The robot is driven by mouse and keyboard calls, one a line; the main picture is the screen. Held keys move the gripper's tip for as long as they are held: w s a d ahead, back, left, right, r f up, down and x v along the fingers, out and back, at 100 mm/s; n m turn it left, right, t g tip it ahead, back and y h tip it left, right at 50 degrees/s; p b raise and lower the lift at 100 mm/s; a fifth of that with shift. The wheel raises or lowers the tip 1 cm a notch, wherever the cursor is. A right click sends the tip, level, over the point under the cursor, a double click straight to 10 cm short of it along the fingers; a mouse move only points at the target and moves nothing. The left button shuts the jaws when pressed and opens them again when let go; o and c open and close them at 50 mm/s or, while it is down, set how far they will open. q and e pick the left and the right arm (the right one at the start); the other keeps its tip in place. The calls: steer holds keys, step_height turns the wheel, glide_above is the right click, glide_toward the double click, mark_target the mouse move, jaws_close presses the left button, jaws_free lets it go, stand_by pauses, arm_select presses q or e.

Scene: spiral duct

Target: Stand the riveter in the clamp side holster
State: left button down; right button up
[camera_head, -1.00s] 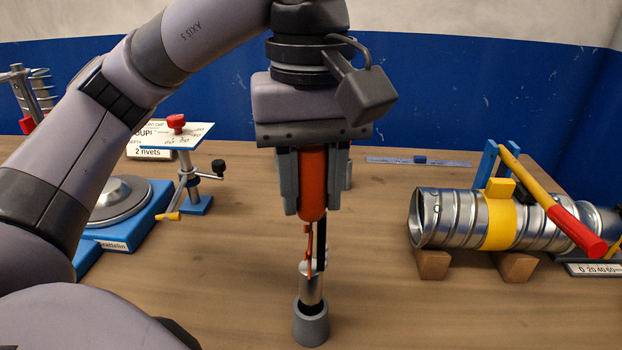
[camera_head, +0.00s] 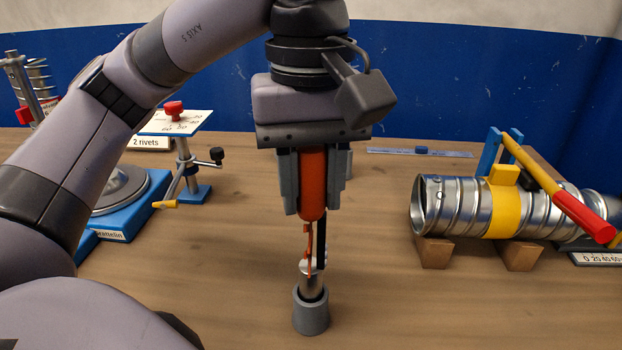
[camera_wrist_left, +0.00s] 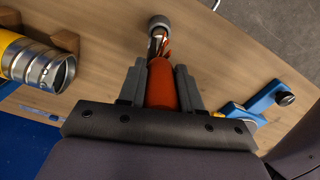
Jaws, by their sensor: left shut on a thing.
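The riveter (camera_head: 313,180) has an orange handle and a silver lower body, and it hangs upright with its nose end down. My left gripper (camera_head: 312,208) is shut on the orange handle. A grey cup-shaped holster (camera_head: 311,316) stands on the table directly below. The lower end of the silver body is inside the holster's mouth and the rest shows above the rim. How deep it sits inside is hidden. In the left wrist view the riveter (camera_wrist_left: 162,85) points at the holster (camera_wrist_left: 160,22). My right gripper is out of view.
A silver spiral duct (camera_head: 455,204) with a yellow band (camera_head: 503,212) rests on wooden blocks at the right, with a red-and-yellow lever (camera_head: 560,190). A blue-based stand (camera_head: 185,170) is at the left. Bare table lies on both sides of the holster.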

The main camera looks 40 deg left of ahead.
mark_target(311, 151)
arm_select(q)
steer(key=shift+f+b, duration=0.9)
steer(key=shift+f, duration=0.25)
steer(key=c, duration=0.7)
jaws_free()
step_height(311, 151, up, 6)
steer(key=shift+p, duration=1.05)
steer(key=shift+r, duration=0.65)
